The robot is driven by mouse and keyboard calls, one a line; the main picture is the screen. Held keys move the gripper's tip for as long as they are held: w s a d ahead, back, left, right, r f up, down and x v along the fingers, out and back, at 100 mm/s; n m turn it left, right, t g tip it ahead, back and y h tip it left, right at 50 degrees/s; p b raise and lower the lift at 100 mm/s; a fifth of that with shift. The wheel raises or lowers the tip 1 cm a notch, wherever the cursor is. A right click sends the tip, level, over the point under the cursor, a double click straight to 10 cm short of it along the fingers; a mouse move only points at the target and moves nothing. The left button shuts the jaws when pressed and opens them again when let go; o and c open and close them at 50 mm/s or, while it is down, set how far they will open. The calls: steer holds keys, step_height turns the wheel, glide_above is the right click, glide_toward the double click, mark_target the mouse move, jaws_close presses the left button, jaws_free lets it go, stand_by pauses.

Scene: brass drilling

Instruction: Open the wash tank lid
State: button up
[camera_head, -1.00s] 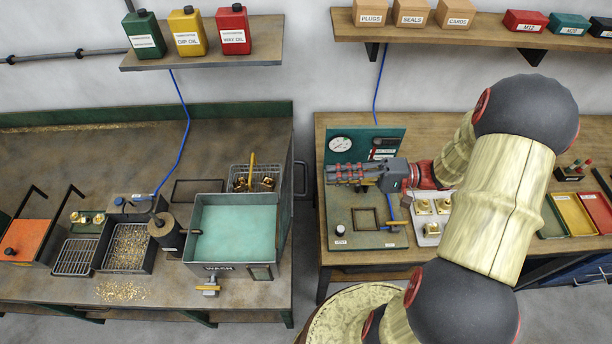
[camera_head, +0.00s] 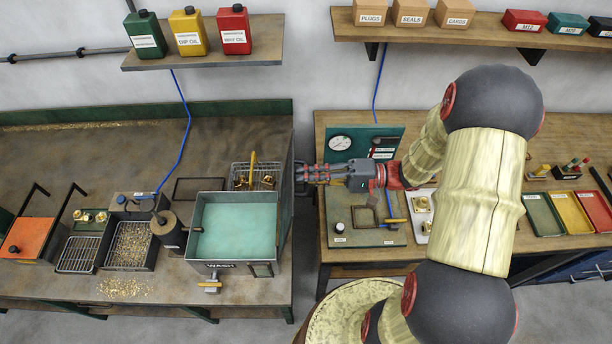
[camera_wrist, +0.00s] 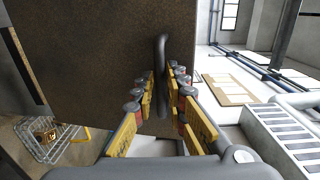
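The wash tank (camera_head: 235,269) is a grey open box with a WASH label, with turquoise liquid showing inside. An upright brown panel stands along its right side, seen nearly edge-on in the head view; it looks like the lid (camera_wrist: 90,50), swung up. A dark bar handle (camera_wrist: 162,50) sticks out from its face. My gripper (camera_head: 304,174) points left at this handle from over the right bench. In the wrist view my gripper (camera_wrist: 163,88) has its yellow-padded fingers apart, with the handle between their tips. I cannot tell whether they touch it.
A wire basket of brass parts (camera_head: 254,178) stands behind the tank. A dark cylinder (camera_head: 167,229) stands to its left. A floor gap separates the left bench from the right bench, which holds a green gauge panel (camera_head: 362,143) and coloured trays (camera_head: 570,213).

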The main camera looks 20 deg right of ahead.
mark_target(289, 178)
jaws_close()
stand_by(0.5)
steer(key=shift+g+h, duration=0.5)
steer(key=shift+h, duration=0.3)
steer(key=a, duration=0.2)
steer(key=w+a+r, duration=0.1)
steer(key=a, duration=0.1)
steer(key=shift+p, duration=0.4)
steer(key=shift+w+a+h, duration=0.25)
steer(key=shift+a+h, duration=0.15)
jaws_free()
steer(key=shift+d+r, duration=0.1)
steer(key=v, duration=1.1)
steer(key=shift+d, duration=0.35)
